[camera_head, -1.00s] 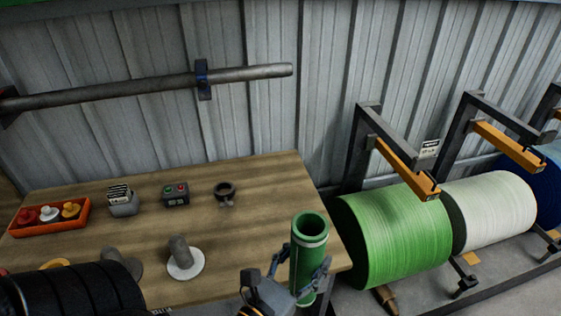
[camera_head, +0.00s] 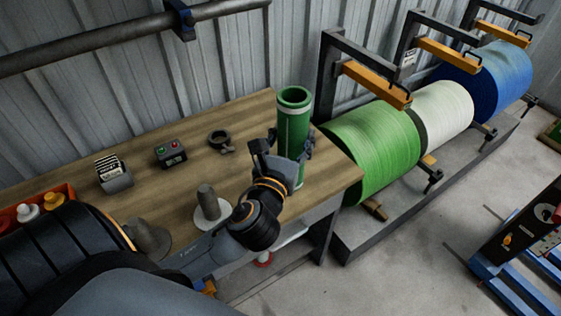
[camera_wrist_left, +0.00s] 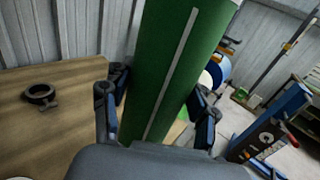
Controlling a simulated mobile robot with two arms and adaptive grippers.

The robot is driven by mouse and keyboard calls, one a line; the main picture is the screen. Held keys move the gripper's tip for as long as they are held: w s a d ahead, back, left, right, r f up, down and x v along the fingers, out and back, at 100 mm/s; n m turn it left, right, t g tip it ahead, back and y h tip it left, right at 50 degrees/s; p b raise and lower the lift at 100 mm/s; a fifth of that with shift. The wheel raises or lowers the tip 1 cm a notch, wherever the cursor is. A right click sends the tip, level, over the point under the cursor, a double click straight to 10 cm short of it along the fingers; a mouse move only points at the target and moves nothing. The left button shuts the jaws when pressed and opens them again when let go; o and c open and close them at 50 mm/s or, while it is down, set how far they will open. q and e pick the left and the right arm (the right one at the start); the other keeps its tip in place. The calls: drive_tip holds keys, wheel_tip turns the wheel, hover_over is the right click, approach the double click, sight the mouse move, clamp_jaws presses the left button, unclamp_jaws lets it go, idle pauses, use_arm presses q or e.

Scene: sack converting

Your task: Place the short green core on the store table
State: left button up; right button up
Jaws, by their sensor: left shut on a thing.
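The short green core (camera_head: 294,128) is a hollow green tube with a pale band near its top. It stands about upright at the right end of the wooden table (camera_head: 250,120). My left gripper (camera_head: 290,150) is shut on the core around its side. In the left wrist view the core (camera_wrist_left: 175,65) fills the middle, between the two fingers of the left gripper (camera_wrist_left: 160,105). I cannot tell whether its bottom touches the table, as my gripper and arm hide part of it. My right gripper is not in view.
On the table are a black ring clamp (camera_head: 220,140), a button box (camera_head: 170,152), a card holder (camera_head: 113,173), a grey peg on a white disc (camera_head: 208,205) and an orange tray (camera_head: 40,205). Green (camera_head: 375,145), white (camera_head: 440,112) and blue (camera_head: 490,78) rolls stand right. Bare tabletop lies behind.

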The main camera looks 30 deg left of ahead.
use_arm(q)
drive_tip(key=w+a+f+n+y, duration=0.1)
drive_tip(key=w+a+f+y, duration=0.1)
drive_tip(key=w+a, duration=0.65)
drive_tip(key=w+a+f+b, duration=0.2)
drive_tip(key=w+f, duration=0.3)
drive_tip(key=f, duration=0.4)
drive_tip(key=shift+w+a+f+g, duration=0.2)
drive_tip(key=shift+w+f+g, duration=0.1)
drive_tip(key=shift+w, duration=0.05)
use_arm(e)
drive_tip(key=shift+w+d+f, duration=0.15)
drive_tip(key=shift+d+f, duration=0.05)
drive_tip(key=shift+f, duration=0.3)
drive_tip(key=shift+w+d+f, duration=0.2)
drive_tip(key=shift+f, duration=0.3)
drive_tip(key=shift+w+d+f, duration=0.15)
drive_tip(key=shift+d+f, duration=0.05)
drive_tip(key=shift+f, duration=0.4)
use_arm(q)
drive_tip(key=o, duration=1.5)
drive_tip(key=shift+f, duration=0.15)
